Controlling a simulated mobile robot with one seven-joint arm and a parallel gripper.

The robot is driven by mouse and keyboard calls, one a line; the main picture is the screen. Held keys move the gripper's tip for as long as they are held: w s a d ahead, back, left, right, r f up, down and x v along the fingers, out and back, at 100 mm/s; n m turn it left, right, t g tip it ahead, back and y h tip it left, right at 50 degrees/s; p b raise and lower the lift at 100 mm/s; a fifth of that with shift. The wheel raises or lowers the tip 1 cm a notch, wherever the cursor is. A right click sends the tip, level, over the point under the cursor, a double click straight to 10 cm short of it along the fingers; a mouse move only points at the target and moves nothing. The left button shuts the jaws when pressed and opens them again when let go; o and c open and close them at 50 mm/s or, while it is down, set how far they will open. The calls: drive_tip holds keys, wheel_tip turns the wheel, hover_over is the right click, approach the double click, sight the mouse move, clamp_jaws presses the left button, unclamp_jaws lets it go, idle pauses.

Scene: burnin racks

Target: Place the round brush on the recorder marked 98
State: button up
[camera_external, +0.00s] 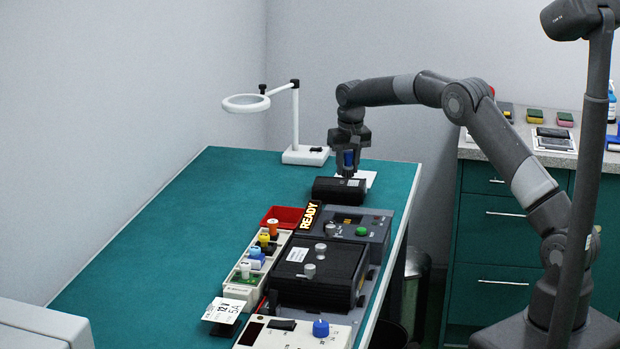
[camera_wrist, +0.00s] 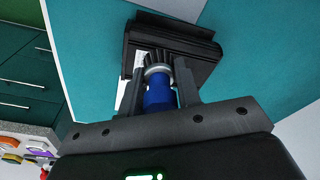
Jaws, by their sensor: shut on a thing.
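The round brush (camera_external: 348,158) has a blue handle; the wrist view shows its blue body (camera_wrist: 159,96) with a grey collar and dark bristles at the far end. My gripper (camera_external: 348,168) is shut on it, with one finger on each side in the wrist view (camera_wrist: 160,78). The brush points down at a black box-shaped device (camera_external: 338,191), perhaps a recorder, which also shows in the wrist view (camera_wrist: 190,42). Whether the bristles touch its top I cannot tell. No number 98 is readable on it.
A white card (camera_external: 371,176) lies behind the black device. A magnifier lamp (camera_external: 305,155) stands at the back of the green table (camera_external: 170,235). In front are a READY-marked unit (camera_external: 375,222), a red tray (camera_external: 281,213) and a strip of coloured plugs (camera_external: 232,292). The table's left side is clear.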

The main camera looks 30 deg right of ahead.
sight(348, 175)
drive_tip(key=shift+f, duration=1.6)
drive_tip(key=o, duration=1)
drive_tip(key=shift+f, duration=0.15)
drive_tip(key=shift+c, duration=0.2)
